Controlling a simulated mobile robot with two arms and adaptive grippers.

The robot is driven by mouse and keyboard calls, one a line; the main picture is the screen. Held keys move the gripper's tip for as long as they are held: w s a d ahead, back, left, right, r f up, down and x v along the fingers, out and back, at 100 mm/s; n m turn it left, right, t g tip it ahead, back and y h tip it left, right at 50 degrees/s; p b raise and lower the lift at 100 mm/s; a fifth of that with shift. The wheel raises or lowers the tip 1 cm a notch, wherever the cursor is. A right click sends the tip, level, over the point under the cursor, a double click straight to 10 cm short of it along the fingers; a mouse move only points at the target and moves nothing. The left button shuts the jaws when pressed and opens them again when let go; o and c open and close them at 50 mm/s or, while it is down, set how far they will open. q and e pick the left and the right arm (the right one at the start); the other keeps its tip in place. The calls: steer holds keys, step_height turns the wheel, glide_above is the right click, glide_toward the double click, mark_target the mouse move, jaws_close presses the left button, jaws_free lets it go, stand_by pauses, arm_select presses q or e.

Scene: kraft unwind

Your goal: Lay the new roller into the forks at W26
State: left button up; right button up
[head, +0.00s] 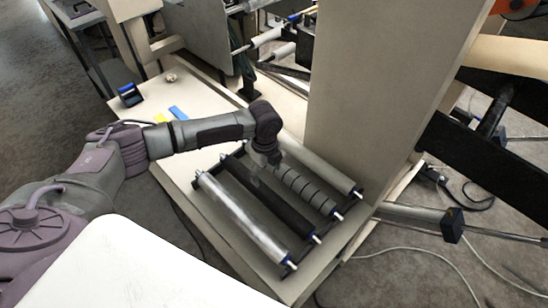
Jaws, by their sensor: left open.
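Several rollers lie side by side on a dark rack on a pale board: a shiny silver one (243,218), a black one (268,203), a grooved grey one (308,190) and a smooth grey one (325,169). I cannot tell which is the new roller. My left gripper (262,170) is open, pointing down over the far part of the rack, near the black and grooved rollers. Its fingertips are small and dark, so contact is unclear. No W26 label is readable, and I cannot pick out its forks. My right gripper is not in view.
A tall beige machine panel (384,75) rises right behind the rack. A blue-black device (130,95) and a blue strip (178,113) lie on the board's far left. A grey roller (415,214) juts out at right, above cables on the floor (400,285).

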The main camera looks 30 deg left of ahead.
mark_target(265, 190)
arm_select(q)
steer(key=shift+s+a, duration=0.1)
steer(key=shift+a, duration=0.05)
steer(key=shift+s+b, duration=0.5)
steer(key=shift+s, duration=0.2)
steer(key=shift+f+b, duration=0.8)
steer(key=shift+f, duration=0.05)
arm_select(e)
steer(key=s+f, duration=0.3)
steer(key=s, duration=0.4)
arm_select(q)
steer(key=f+b, duration=0.2)
steer(key=f, duration=0.1)
steer(key=f+b, duration=0.1)
steer(key=b, duration=0.1)
steer(key=shift+w+f, duration=0.2)
steer(key=shift+w, duration=0.05)
steer(key=shift+f, duration=0.35)
steer(key=shift+f+b, duration=1.3)
steer(key=shift+f, duration=0.8)
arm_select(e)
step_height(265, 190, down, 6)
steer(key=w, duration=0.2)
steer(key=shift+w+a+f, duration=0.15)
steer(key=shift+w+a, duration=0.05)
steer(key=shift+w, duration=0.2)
